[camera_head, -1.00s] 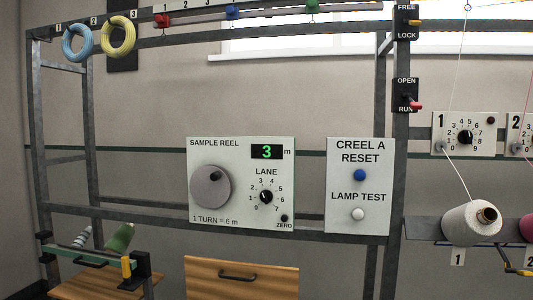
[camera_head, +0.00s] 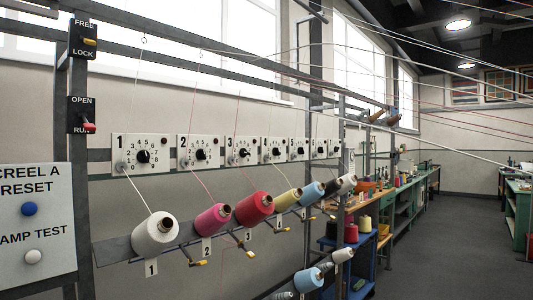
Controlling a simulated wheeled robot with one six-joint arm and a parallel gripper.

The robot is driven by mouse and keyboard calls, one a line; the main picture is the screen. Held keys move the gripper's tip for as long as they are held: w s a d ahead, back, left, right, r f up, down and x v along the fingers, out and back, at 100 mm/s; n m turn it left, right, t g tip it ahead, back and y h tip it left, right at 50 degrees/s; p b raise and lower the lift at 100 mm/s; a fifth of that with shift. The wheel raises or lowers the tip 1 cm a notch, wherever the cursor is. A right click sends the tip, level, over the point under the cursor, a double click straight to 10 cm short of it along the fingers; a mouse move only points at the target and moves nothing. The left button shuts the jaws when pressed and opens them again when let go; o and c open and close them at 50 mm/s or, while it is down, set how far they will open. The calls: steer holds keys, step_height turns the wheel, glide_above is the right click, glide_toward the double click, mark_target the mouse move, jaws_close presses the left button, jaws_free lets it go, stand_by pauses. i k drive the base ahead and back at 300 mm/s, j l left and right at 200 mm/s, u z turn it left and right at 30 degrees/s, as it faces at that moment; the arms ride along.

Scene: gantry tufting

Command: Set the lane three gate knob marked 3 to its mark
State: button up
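In the head view, a row of white plates with dials runs along the creel wall. The plate marked 3 (camera_head: 233,161) is third from the left. Its black gate knob (camera_head: 244,152) sits in a ring of small numbers, too small to read surely. I cannot tell where its pointer stands or which mark is its own. A red thread passes beside this plate. Below it, a red cone (camera_head: 254,208) lies tilted on the rail above a tag marked 3. My gripper is not in view.
Plates 1 (camera_head: 143,157) and 2 (camera_head: 200,152) stand to the left, several more to the right. Cones and yellow-tipped levers (camera_head: 199,263) jut out below. A control panel (camera_head: 35,228) and post are at the left. Open floor (camera_head: 440,250) lies right.

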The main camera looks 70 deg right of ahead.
mark_target(242, 152)
steer(key=z, duration=2.2)
